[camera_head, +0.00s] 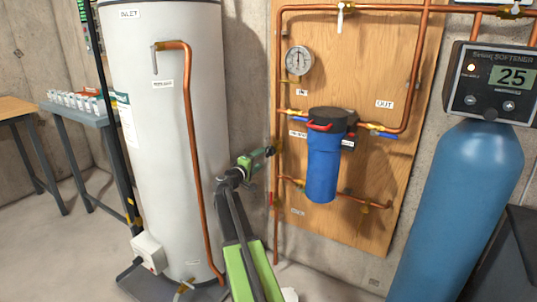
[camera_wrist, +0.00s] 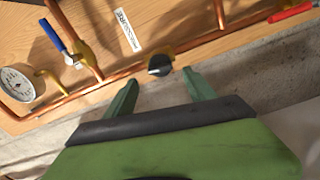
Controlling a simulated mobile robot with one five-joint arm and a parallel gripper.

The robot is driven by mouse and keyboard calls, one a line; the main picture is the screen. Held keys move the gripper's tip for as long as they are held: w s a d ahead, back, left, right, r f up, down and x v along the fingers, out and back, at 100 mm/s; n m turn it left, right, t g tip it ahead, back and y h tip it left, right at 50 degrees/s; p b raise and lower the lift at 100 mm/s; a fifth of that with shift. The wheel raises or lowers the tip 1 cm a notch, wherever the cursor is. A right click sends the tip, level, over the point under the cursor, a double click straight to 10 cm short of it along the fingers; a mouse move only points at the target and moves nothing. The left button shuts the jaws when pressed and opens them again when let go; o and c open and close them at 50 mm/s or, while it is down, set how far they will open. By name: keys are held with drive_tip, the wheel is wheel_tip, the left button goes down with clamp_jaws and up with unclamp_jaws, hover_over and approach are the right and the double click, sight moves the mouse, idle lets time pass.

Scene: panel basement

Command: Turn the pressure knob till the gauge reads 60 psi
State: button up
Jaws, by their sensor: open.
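A small black knob (camera_wrist: 159,65) sits on a copper pipe in the wrist view, with a brass fitting around it. My gripper (camera_wrist: 160,79) is open, with its two green fingers apart. In that picture the knob lies just beyond the fingertips, between them; I cannot tell whether they touch it. A round white gauge (camera_wrist: 17,85) is at the left of the wrist view. In the head view a gauge (camera_head: 299,60) hangs high on the board, its reading too small to tell. My gripper (camera_head: 264,160) is at the board's left edge there, and the knob cannot be made out clearly.
A blue filter housing (camera_head: 322,165) stands right of my gripper on the wooden board (camera_head: 375,60). A white tank (camera_head: 165,130) is close on the left, a blue softener tank (camera_head: 460,200) on the right. A blue-handled valve (camera_wrist: 55,37) is near the knob.

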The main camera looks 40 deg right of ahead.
sight(267, 153)
drive_tip(key=x, duration=0.7)
drive_tip(key=shift+d, duration=0.15)
drive_tip(key=c, duration=1.3)
